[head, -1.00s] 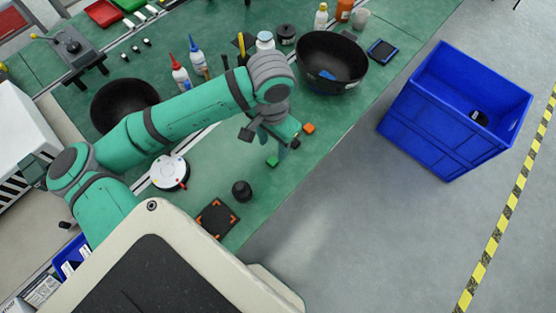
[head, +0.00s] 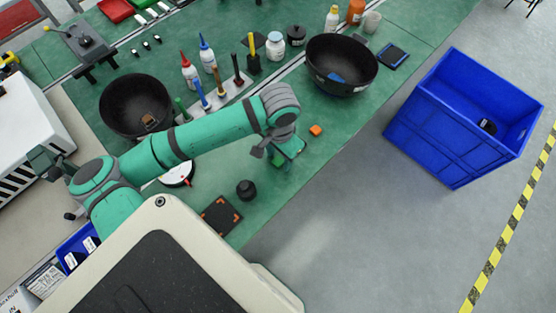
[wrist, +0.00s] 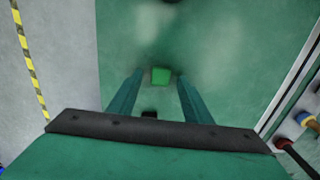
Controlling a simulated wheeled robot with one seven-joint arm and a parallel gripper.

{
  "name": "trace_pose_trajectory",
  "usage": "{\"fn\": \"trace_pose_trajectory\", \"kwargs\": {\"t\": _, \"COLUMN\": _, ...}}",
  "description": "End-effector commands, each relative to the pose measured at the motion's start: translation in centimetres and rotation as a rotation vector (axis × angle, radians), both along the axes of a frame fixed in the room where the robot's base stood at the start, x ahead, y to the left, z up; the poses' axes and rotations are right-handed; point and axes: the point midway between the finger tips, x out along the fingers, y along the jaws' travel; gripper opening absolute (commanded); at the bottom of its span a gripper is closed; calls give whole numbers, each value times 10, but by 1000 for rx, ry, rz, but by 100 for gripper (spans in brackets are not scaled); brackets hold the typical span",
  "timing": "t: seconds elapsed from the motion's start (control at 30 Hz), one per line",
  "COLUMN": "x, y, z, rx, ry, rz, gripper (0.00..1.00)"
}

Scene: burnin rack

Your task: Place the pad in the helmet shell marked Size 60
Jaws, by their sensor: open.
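Two black bowl-like helmet shells stand on the green bench in the head view. The left shell (head: 112,110) holds a small brown piece (head: 150,122). The right shell (head: 342,53) holds a blue piece (head: 337,77) and has a small pale label outside, too small to read. A green block (wrist: 160,75) lies on the bench below my gripper. An orange block (head: 316,130) lies to the right of my gripper. My gripper (wrist: 159,78) is open, its fingers on either side of the green block in the wrist view; I cannot tell whether they are down around it.
A black knob-like piece (head: 246,189) and a black square with orange corners (head: 221,215) lie nearer me. A white round device (head: 178,173) is partly behind my arm. Bottles and tools stand between the shells. A blue crate (head: 449,139) is on the floor at right.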

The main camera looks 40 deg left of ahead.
Motion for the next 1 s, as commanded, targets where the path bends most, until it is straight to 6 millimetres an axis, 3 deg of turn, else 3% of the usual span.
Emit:
{"fn": "trace_pose_trajectory", "kwargs": {"t": 0.07, "x": 0, "y": 0, "z": 0, "rx": 0, "ry": 0, "rz": 0, "gripper": 45}}
{"fn": "trace_pose_trajectory", "kwargs": {"t": 0.2, "x": 0, "y": 0, "z": 0, "rx": 0, "ry": 0, "rz": 0, "gripper": 12}}
{"fn": "trace_pose_trajectory", "kwargs": {"t": 0.27, "x": 0, "y": 0, "z": 0, "rx": 0, "ry": 0, "rz": 0, "gripper": 2}}
{"fn": "trace_pose_trajectory", "kwargs": {"t": 0.77, "x": 0, "y": 0, "z": 7, "rx": 1, "ry": 1, "rz": -1, "gripper": 0}}
{"fn": "trace_pose_trajectory", "kwargs": {"t": 0.97, "x": 0, "y": 0, "z": 35, "rx": 3, "ry": -1, "rz": -3, "gripper": 0}}
{"fn": "trace_pose_trajectory", "kwargs": {"t": 1.0, "x": 0, "y": -9, "z": 42, "rx": 1, "ry": -2, "rz": -7, "gripper": 0}}
